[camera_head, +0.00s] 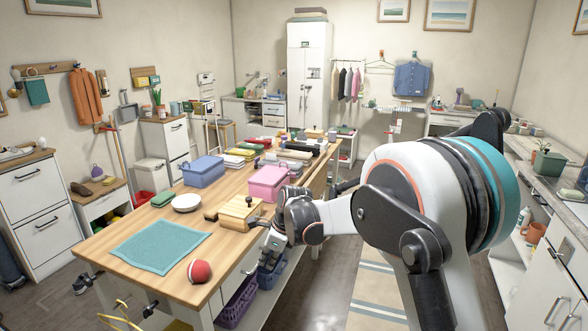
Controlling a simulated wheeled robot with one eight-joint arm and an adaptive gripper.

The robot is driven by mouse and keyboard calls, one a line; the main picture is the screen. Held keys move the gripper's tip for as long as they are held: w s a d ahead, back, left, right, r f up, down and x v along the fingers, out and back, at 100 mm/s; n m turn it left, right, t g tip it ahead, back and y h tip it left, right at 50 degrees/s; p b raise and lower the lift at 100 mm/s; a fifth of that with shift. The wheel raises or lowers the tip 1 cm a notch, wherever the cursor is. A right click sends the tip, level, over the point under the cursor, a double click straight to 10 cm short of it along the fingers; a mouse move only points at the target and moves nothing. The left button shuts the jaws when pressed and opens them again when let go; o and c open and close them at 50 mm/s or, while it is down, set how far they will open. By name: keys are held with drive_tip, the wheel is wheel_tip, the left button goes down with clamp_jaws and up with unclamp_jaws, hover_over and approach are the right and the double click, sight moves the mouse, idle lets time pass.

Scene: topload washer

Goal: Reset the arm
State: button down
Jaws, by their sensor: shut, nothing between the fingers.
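My white, black and teal arm (420,205) fills the right foreground. It is bent, with its forearm reaching left towards the wooden table (100,255). My gripper (262,254) points down and to the left beside the table's near long edge. It is small and partly hidden by my wrist. Its fingers look shut, with nothing visible held. I cannot tell whether it touches the table edge. No topload washer is recognisable in this view.
Near my gripper on the table are a wooden block (235,211), a red ball (199,271), a teal cloth (160,246) and a pink bin (268,183). A purple basket (237,302) sits below the tabletop. A white counter (545,275) stands at right. Striped rug covers the aisle.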

drive_tip(key=s+d+r+n+t+h, duration=0.1)
drive_tip(key=s+d+r+n+t, duration=0.2)
drive_tip(key=s+d+r+n, duration=0.9)
drive_tip(key=s+d+r+n+t+h, duration=0.1)
drive_tip(key=s+d+n, duration=0.3)
drive_tip(key=s+d, duration=0.4)
drive_tip(key=s+d+r+n+t+h, duration=0.1)
drive_tip(key=s+d+n, duration=0.3)
drive_tip(key=s+d, duration=0.5)
drive_tip(key=s+h, duration=0.1)
drive_tip(key=s, duration=0.5)
drive_tip(key=shift+d+r, duration=0.2)
drive_tip(key=shift+d, duration=0.05)
